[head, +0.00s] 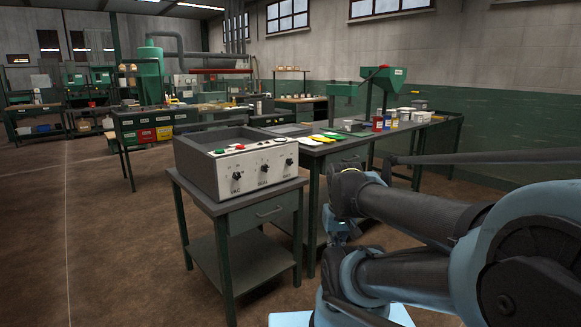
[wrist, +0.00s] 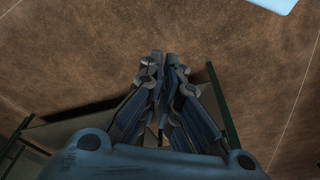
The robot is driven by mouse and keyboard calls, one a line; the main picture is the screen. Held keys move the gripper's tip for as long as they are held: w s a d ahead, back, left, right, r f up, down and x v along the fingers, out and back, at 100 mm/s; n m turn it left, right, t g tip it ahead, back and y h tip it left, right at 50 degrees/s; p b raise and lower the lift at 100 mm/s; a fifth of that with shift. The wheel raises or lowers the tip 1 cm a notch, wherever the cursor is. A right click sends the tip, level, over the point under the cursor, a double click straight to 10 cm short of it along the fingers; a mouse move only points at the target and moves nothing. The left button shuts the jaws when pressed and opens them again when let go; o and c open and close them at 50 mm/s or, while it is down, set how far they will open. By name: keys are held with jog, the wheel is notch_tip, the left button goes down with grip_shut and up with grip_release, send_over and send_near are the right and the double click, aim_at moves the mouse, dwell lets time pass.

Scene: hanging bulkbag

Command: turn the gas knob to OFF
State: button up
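A grey sealer box (head: 228,160) with a pale front panel stands on a small dark table. The panel has three black knobs in a row. The left knob (head: 237,175) is marked VAC and the middle knob (head: 264,168) SEAL. The right knob (head: 289,162) has a small label that looks like GAS; its pointer setting is too small to read. My gripper (wrist: 164,55) shows in the wrist view with its fingers close together and nothing seen between them. It is over brown floor, away from the knobs. The knobs are not in the wrist view.
The small table (head: 240,204) has green legs and a lower shelf. A longer bench (head: 345,150) behind it carries bags, jars and a green machine (head: 383,82). My arm fills the right foreground. Floor is open at left.

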jog(key=o, duration=0.4)
jog(key=shift+s+a+r, duration=0.1)
jog(key=shift+s+r, duration=0.2)
jog(key=o, duration=0.5)
jog(key=shift+w+a+r+m, duration=0.2)
jog(key=shift+w+m, duration=0.05)
jog(key=shift+m, duration=0.05)
jog(key=shift+c, duration=0.2)
jog(key=w+a+r+m+t+y, duration=0.1)
jog(key=w+a+r+m+y, duration=0.15)
jog(key=w, duration=0.35)
jog(key=w+a+r+m+t+y, duration=0.1)
jog(key=w+a+m+y, duration=0.1)
jog(key=w+a+m, duration=0.35)
jog(key=m+t+y, duration=0.6)
jog(key=m+t, duration=0.4)
jog(key=m, duration=0.9)
send_near(291, 162)
jog(key=x, duration=0.9)
jog(key=shift+a, duration=0.15)
jog(key=c, duration=1.1)
